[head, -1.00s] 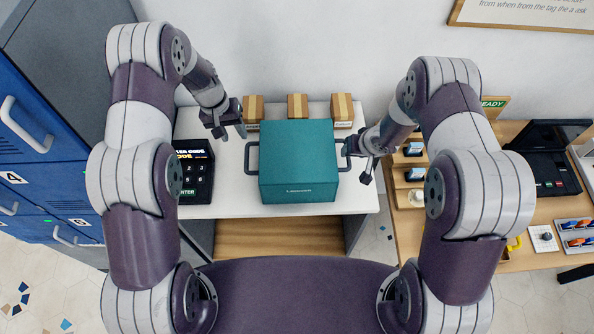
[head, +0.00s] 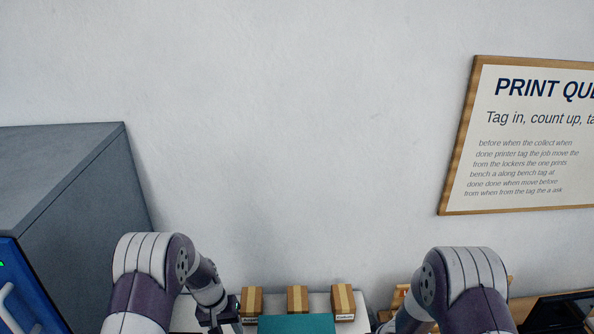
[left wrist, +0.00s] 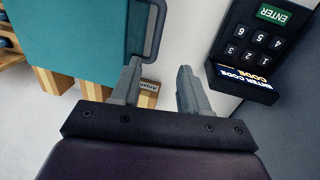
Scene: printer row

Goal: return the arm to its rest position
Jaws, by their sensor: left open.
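My left gripper (head: 222,318) shows at the bottom of the head view, left of the teal box (head: 297,324), of which only the back edge of the top shows. In the left wrist view my left gripper (left wrist: 160,88) is open, with nothing between its fingers. The teal box (left wrist: 75,40) and its dark side handle (left wrist: 156,30) are beside the left finger there, and the handle is not gripped. My right arm (head: 465,285) comes in at the lower right of the head view, but its gripper is below the frame.
A black keypad (left wrist: 255,45) lies on the white table on the gripper's other side. Small cardboard boxes (head: 297,299) stand in a row behind the teal box. A grey cabinet (head: 90,210) is at left. A framed sign (head: 520,135) hangs on the wall, and a dark device (head: 560,313) is lower right.

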